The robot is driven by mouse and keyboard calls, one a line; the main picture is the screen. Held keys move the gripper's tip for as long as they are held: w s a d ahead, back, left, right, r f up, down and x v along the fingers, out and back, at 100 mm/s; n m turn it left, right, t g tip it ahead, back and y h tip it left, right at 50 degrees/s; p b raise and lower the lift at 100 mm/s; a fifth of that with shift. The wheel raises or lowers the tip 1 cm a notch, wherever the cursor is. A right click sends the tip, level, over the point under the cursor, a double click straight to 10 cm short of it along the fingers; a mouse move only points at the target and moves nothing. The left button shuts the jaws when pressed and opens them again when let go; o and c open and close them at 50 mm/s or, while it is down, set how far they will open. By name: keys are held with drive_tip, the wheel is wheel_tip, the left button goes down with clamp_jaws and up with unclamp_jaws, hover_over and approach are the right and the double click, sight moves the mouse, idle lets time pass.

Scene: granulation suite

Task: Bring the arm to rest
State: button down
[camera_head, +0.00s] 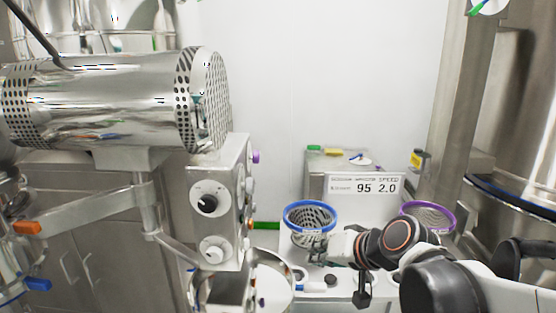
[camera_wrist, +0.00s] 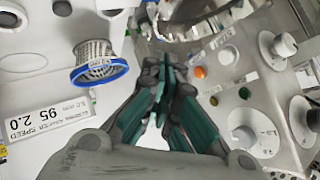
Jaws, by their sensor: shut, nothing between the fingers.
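My arm reaches in from the lower right in the head view, with my gripper (camera_head: 328,250) in front of and just below the blue-rimmed perforated basket (camera_head: 310,217). In the wrist view my gripper (camera_wrist: 167,68) has its green-padded fingers together at the tips, with nothing between them. The blue-rimmed basket (camera_wrist: 98,70) shows to the left of the fingers there, apart from them. The gripper partly hides the bench in the head view.
A purple-rimmed basket (camera_head: 428,215) stands behind my arm. A display sign (camera_head: 363,187) reads 95 2.0. A steel machine with a perforated drum (camera_head: 110,100) and a knobbed control box (camera_head: 215,205) stands left. A large steel vessel (camera_head: 520,130) is at right.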

drive_tip(key=s+d+f+h, duration=0.1)
drive_tip(key=s+d+h, duration=0.2)
drive_tip(key=s+d, duration=0.3)
drive_tip(key=s+d+f+g+h, duration=0.1)
drive_tip(key=s+d, duration=0.4)
drive_tip(key=s, duration=0.5)
drive_tip(key=shift+s+d+f+n+g+h, duration=0.35)
drive_tip(key=shift+f+h, duration=0.35)
drive_tip(key=shift+h, duration=0.3)
